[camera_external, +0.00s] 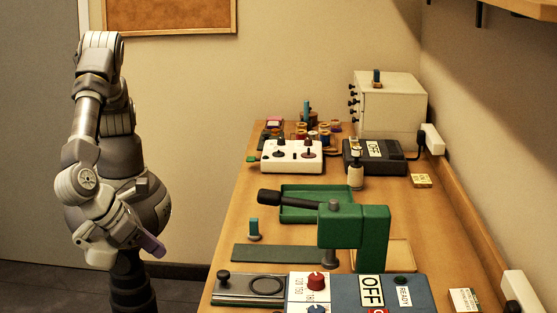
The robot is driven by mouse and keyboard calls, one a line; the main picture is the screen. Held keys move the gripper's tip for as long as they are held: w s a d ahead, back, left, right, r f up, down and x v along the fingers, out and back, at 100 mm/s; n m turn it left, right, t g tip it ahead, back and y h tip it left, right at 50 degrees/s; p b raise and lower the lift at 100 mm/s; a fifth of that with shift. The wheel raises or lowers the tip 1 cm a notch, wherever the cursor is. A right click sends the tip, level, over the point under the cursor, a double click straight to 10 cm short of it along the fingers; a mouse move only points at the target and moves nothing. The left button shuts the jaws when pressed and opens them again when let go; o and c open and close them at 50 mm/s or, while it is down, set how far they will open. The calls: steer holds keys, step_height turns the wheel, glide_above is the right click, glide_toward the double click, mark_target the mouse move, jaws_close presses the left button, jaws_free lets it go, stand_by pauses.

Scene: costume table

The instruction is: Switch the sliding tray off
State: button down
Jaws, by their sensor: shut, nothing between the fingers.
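A flat grey metal plate with an upright black knob and a dark ring (250,287) lies at the near left of the wooden table; it may be the sliding tray, but I cannot tell for sure. A shallow green tray (290,212) lies farther back, with a dark rod over it from a green upright device (355,240). A blue box (430,290) at the front carries a white OFF label. My gripper (152,246) is shut and empty, hanging low beside my body, left of the table and apart from everything on it.
A white box with knobs (292,157), a dark box with an OFF label (375,157) and a pale cabinet (390,110) stand at the back. A dark green strip (283,253) lies mid-table. The floor between me and the table is clear.

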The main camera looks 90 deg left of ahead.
steer(key=b+x, duration=0.1)
steer(key=x, duration=0.3)
steer(key=b+x, duration=0.1)
steer(key=x, duration=0.3)
steer(key=w+r+b+x, duration=0.1)
steer(key=b+x, duration=0.1)
steer(key=x, duration=0.2)
steer(key=shift+w+a, duration=0.25)
steer(key=shift+a, duration=0.15)
steer(key=shift+w+a, duration=0.2)
steer(key=shift+w, duration=0.2)
steer(key=p, duration=0.4)
glide_toward(270, 291)
steer(key=w+a+f, duration=0.1)
steer(key=w, duration=0.1)
steer(key=w+a+f, duration=0.1)
steer(key=w, duration=0.1)
steer(key=w+a+f, duration=0.1)
steer(key=w, duration=0.1)
steer(key=shift+s, duration=0.1)
